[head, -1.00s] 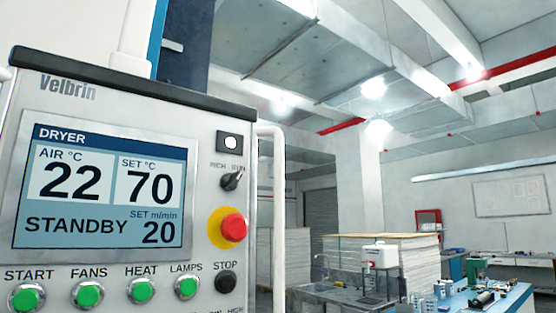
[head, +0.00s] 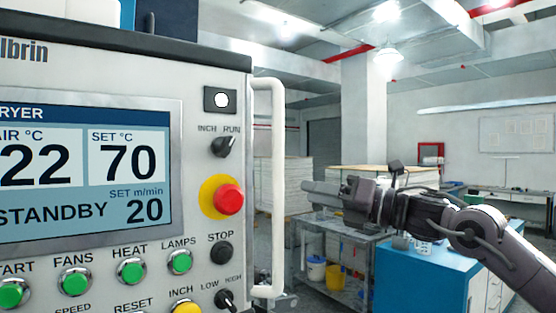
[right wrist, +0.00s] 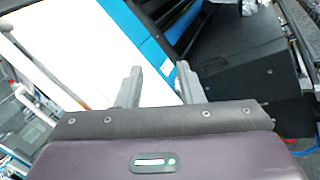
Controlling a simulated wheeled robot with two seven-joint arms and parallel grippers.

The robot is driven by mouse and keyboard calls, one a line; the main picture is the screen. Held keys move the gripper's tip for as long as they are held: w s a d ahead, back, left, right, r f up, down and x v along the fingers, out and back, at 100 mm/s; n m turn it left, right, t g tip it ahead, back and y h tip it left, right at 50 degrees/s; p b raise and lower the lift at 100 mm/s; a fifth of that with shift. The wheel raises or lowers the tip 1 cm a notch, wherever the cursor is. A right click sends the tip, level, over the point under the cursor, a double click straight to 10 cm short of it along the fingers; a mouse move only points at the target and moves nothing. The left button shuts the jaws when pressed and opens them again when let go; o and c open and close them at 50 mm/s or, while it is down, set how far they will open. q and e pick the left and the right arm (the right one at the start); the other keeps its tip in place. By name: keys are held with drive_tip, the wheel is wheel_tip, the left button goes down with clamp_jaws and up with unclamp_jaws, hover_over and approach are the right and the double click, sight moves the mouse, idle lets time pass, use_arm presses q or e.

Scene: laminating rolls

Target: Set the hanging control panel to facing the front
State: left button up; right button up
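The grey control panel (head: 215,265) fills the left of the head view, its face with screen and buttons turned toward me and slightly angled. Its left part is cut off by the frame. A white vertical handle (head: 278,180) runs along its right side. My left gripper is not in view.
A blue workbench (head: 425,265) stands behind my right arm. A grey metal table (head: 340,240) with yellow and blue buckets below is behind the gripper. Paper stacks (head: 298,175) and a white pillar (head: 364,110) stand farther back.

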drive_tip(key=s+r+n+g+p, duration=0.25)
drive_tip(key=s+r+n, duration=0.55)
drive_tip(key=s+r, duration=0.45)
drive_tip(key=p+x, duration=0.2)
drive_tip(key=x, duration=0.6)
drive_tip(key=shift+s+f+p, duration=0.35)
drive_tip(key=shift+f+p, duration=0.05)
drive_tip(key=shift+f, duration=0.05)
clamp_jaws()
